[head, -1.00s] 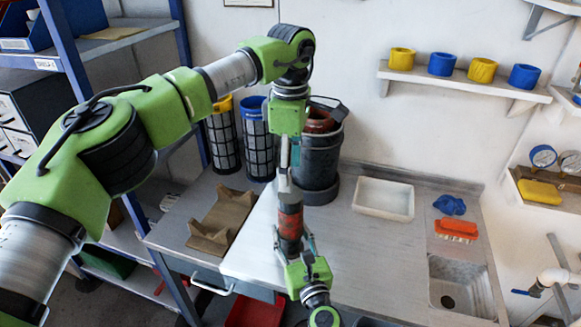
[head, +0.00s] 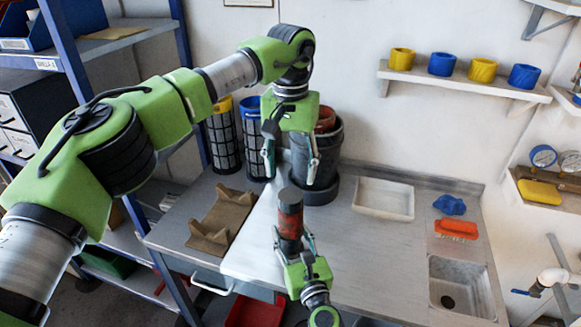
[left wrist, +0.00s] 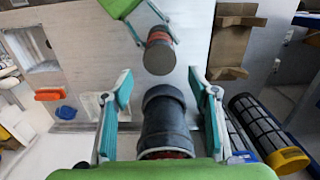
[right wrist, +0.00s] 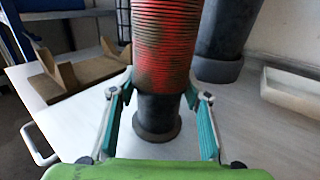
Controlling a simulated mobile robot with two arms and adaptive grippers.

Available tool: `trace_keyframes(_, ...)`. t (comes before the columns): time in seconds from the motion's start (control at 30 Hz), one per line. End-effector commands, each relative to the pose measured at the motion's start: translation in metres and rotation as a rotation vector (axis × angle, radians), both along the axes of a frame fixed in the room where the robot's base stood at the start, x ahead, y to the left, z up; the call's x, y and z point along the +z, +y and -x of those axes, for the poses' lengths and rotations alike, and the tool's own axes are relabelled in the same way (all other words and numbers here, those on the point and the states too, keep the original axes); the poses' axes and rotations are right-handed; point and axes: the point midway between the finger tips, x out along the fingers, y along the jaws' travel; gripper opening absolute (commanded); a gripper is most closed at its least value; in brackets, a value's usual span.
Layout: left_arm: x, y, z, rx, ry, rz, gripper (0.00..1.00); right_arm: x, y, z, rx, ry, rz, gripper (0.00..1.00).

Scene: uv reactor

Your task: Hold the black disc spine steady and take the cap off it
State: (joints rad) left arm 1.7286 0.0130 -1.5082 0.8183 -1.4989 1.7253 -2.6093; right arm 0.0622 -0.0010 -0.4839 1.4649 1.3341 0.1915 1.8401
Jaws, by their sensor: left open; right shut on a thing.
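The disc spine (head: 290,226) is upright, with a ribbed red and black body and a dark round cap (head: 290,195) at its top. My right gripper (head: 294,246) is shut on the spine from the front, low on it. The right wrist view shows the ribbed stack (right wrist: 166,45) above, with the black lower part and flange (right wrist: 157,120) between the fingers. My left gripper (head: 292,172) is open and empty, pointing down, above and behind the spine. In the left wrist view the capped spine (left wrist: 159,58) lies beyond the open fingers.
A black housing (head: 326,165) with a reddish inside stands just behind the left fingers. Two mesh cartridges (head: 257,148) stand left of it. A brown cradle (head: 223,215) lies on the left bench. A white tray (head: 384,198) and a sink (head: 460,285) are at right.

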Motion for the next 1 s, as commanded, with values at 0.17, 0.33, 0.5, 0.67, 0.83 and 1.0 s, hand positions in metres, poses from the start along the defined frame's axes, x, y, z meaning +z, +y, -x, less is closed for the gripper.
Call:
trace_keyframes(0.17,-0.011,0.000,0.000,-0.034,0.003,-0.001,0.54,-0.001,0.000,0.000,0.000,0.002,0.001,0.00)
trace_keyframes(0.33,-0.036,0.001,0.001,-0.032,0.004,-0.001,0.54,-0.001,0.000,0.000,0.000,0.002,0.001,0.00)
trace_keyframes(0.5,-0.061,0.000,0.000,-0.032,0.002,-0.001,0.54,-0.001,0.000,0.000,0.000,0.002,0.001,0.00)
trace_keyframes(0.67,-0.076,0.000,0.000,-0.031,0.002,-0.001,0.54,-0.001,0.000,0.000,0.000,0.002,0.001,0.00)
trace_keyframes(0.83,-0.080,0.000,0.000,-0.030,0.000,0.000,0.54,-0.001,0.000,0.000,0.000,0.002,0.001,0.00)
trace_keyframes(1.0,-0.080,0.000,0.000,-0.030,0.000,0.000,0.54,-0.001,0.000,0.000,0.000,0.002,0.001,0.00)
